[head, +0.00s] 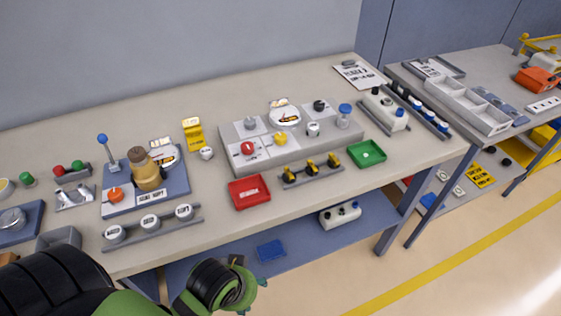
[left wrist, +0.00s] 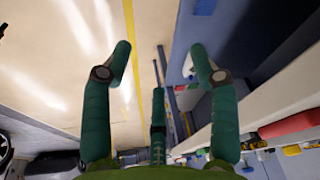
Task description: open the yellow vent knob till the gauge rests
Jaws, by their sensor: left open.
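A yellow knob (head: 281,138) sits on the grey block (head: 300,157) at the middle of the bench, just below a round white gauge (head: 284,117). The gauge's needle is too small to read. A red knob (head: 247,148) is left of the yellow knob on the same block. My left gripper (head: 252,284) is low in front of the bench edge, well apart from the block. In the left wrist view my left gripper (left wrist: 160,62) is open and empty, its fingers spread over the floor beside the bench. My right gripper is in neither view.
A red tray (head: 249,192), a rack of black-and-yellow parts (head: 311,170) and a green tray (head: 367,154) line the front of the block. A blue panel with a bottle (head: 147,172) stands left. A lower shelf (head: 300,240) lies under the bench.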

